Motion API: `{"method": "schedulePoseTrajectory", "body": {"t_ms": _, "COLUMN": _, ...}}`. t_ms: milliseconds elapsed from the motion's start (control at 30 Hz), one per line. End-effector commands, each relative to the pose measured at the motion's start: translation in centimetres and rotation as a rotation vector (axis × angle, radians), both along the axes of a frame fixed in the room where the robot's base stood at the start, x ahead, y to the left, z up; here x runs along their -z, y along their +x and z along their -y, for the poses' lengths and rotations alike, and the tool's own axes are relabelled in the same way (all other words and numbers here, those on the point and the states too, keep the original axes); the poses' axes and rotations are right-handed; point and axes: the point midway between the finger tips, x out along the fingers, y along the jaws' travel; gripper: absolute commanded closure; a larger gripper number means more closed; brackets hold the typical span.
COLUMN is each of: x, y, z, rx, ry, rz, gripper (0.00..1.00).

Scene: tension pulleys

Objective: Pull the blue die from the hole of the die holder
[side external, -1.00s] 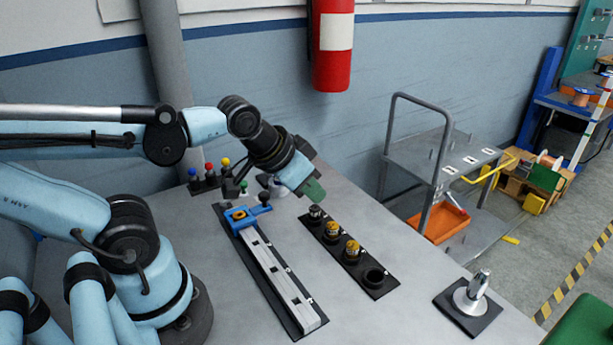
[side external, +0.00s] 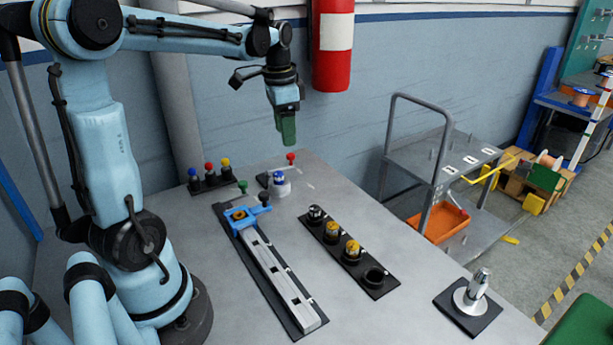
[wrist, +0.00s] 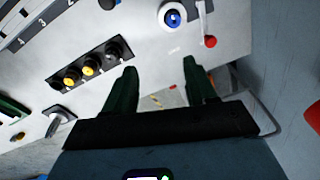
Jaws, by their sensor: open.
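The die holder (side external: 281,190) is a white round body near the back of the table, left of the pulley rack. The blue die (side external: 279,177) sits in its top and shows in the wrist view as a blue disc (wrist: 172,18) inside a white ring. A lever with a red ball (side external: 291,158) stands beside the holder; the red ball also shows in the wrist view (wrist: 210,41). My gripper (side external: 287,143) has green fingers pointing down, well above the table and the holder. In the wrist view its fingers (wrist: 160,68) are apart with nothing between them.
A black rack (side external: 372,285) with several pulleys and dark parts lies to the right of a long rail fixture (side external: 275,276) with a blue clamp. A small rack of coloured knobs (side external: 211,181) stands at the back left. A metal post (side external: 474,290) stands at the right.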

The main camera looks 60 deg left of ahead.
Motion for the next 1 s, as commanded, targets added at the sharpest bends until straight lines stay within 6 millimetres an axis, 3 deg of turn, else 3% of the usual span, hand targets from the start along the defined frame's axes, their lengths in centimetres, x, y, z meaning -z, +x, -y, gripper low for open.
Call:
{"method": "schedulePoseTrajectory", "body": {"t_ms": 100, "x": 0.4, "y": -0.1, "z": -2.7, "rx": 0.024, "ry": -0.024, "rz": -0.053, "gripper": 0.44}}
{"method": "schedulePoseTrajectory", "body": {"t_ms": 233, "x": 0.7, "y": -0.2, "z": -4.0, "rx": 0.046, "ry": -0.041, "rz": -0.081, "gripper": 0.44}}
{"method": "schedulePoseTrajectory", "body": {"t_ms": 467, "x": 2.1, "y": -0.2, "z": -4.2, "rx": 0.053, "ry": -0.045, "rz": -0.087, "gripper": 0.44}}
{"method": "schedulePoseTrajectory", "body": {"t_ms": 1000, "x": 10.6, "y": -0.2, "z": -4.2, "rx": 0.052, "ry": -0.045, "rz": -0.086, "gripper": 0.44}}
